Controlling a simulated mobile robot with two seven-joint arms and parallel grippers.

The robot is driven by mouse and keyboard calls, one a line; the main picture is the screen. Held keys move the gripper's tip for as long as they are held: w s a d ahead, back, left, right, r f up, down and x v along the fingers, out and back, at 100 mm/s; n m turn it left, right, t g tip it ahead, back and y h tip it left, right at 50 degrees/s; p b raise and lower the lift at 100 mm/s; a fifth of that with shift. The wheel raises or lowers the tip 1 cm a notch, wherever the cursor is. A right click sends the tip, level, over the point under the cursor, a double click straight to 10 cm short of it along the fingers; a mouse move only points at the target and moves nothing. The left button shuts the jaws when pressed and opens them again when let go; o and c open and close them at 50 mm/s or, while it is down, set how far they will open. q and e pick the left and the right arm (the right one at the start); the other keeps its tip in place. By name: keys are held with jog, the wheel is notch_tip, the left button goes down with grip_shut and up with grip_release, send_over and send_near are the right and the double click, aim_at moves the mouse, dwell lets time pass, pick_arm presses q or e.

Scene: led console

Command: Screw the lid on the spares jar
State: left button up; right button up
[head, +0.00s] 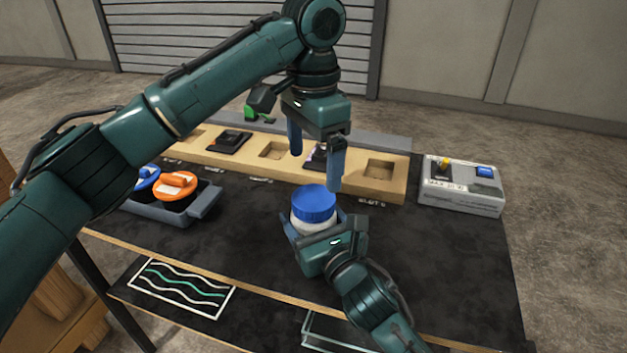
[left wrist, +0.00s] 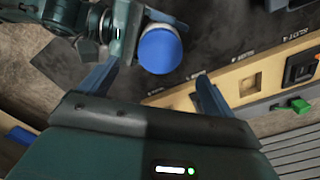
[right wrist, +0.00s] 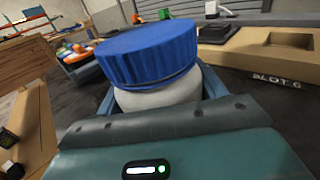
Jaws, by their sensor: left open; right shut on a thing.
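The spares jar (head: 315,222) is a white jar standing upright on the dark table, with the blue lid (head: 314,203) on its top. My right gripper (head: 318,232) is shut on the jar's body from the front. In the right wrist view the ribbed blue lid (right wrist: 150,52) sits over the white jar neck (right wrist: 160,93); I cannot tell how tightly it is seated. My left gripper (head: 316,165) is open and empty above and behind the jar, fingers pointing down. The lid also shows in the left wrist view (left wrist: 160,51), beyond the left fingertips and apart from them.
A wooden slotted board (head: 225,150) with dark modules runs along the back. A blue-grey tray (head: 208,205) with orange and blue-topped items stands at left. A grey box (head: 462,188) with a blue button stands at right. The table right of the jar is clear.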

pick_arm(q)
notch_tip(320, 180, up, 5)
dwell(0.4)
pick_arm(e)
jog(key=o, duration=1.9)
jog(key=shift+o, duration=0.2)
jog(key=shift+s, duration=0.1)
pick_arm(q)
jog(key=shift+r, duration=0.25)
pick_arm(e)
jog(key=v, duration=1.3)
jog(key=shift+d, duration=0.1)
